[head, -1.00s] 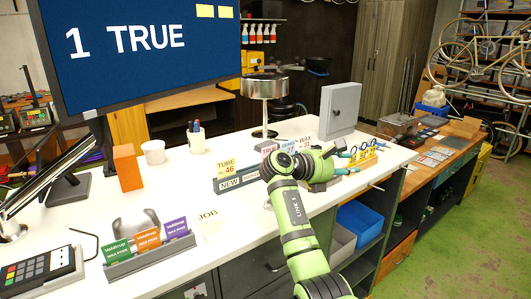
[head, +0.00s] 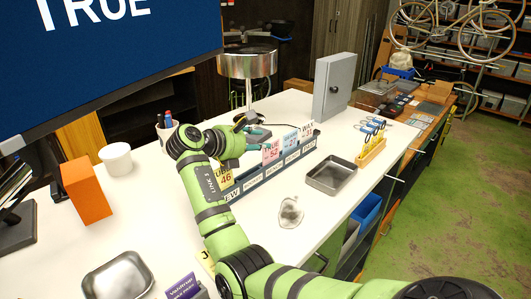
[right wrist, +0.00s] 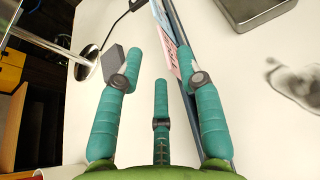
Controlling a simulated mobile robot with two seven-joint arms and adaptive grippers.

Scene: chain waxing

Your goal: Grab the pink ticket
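The pink ticket (head: 271,152) stands upright in the labelled ticket rack (head: 262,194), between a yellow ticket (head: 226,178) and a pale blue ticket (head: 291,141). My right gripper (head: 263,139) is open, its teal fingers close to the left of the pink ticket. In the right wrist view the gripper's fingers (right wrist: 165,55) are spread, and the pink ticket (right wrist: 186,62) shows edge-on beside the right finger. I cannot tell whether they touch. Nothing is visibly held. My left gripper is not in view.
A metal tray (head: 331,175) and a clear crumpled item (head: 291,212) lie right of the rack. A grey box (head: 335,87) and a yellow holder (head: 372,150) stand farther back. A round metal stand (head: 247,64) is behind the gripper. An orange block (head: 85,190) and white cup (head: 116,158) are left.

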